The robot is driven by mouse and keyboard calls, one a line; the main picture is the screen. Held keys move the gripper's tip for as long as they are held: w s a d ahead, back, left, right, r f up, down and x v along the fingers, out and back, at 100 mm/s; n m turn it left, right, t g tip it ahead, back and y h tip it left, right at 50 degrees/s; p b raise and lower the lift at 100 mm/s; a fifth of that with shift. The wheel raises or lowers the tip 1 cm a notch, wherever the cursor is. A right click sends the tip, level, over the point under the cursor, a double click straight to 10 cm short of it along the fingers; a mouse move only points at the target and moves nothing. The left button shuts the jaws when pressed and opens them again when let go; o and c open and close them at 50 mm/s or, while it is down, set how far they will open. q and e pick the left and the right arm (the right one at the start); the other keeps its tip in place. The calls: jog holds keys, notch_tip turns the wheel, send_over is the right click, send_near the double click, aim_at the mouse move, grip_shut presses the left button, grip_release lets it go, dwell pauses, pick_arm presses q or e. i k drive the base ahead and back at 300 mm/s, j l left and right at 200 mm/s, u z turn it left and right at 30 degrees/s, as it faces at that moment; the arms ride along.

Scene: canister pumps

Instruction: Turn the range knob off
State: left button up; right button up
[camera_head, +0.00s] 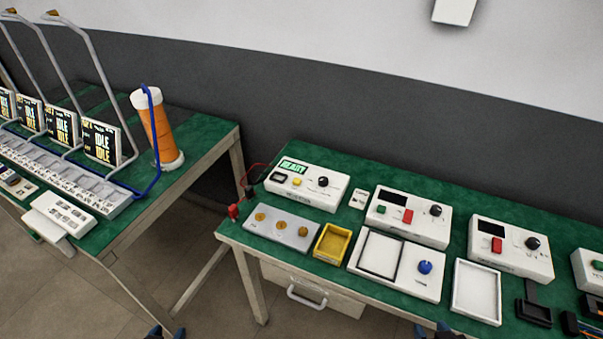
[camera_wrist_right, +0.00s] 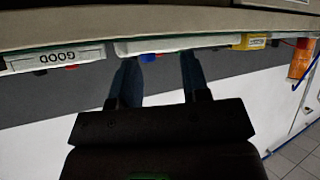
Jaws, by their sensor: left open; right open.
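No label reading "range" is legible, so I cannot tell which knob is the range knob. A white box with a green READY display (camera_head: 293,166) has a black knob (camera_head: 323,182). Two similar white boxes have black knobs, one in the middle (camera_head: 435,210) and one at the right (camera_head: 532,243). A white panel in front has a blue knob (camera_head: 425,267). My left gripper (camera_head: 167,332) is open and empty at the bottom edge, over the floor. My right gripper (camera_head: 432,328) is open and empty below the table front; its spread fingers show in the right wrist view (camera_wrist_right: 160,78).
The green-topped table (camera_head: 350,293) is crowded with a grey panel (camera_head: 281,229), yellow tray (camera_head: 332,243) and white tray (camera_head: 477,291). A drawer handle (camera_head: 306,296) sticks out in front. The left table holds an orange cylinder (camera_head: 157,132) and several screens. A floor gap separates the tables.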

aim_at(323, 182)
jog(key=i+j, duration=0.15)
jog(key=j, duration=0.25)
jog(key=i+j+u, duration=0.15)
jog(key=j, duration=0.25)
jog(key=i+j, duration=0.1)
jog(key=j, duration=0.25)
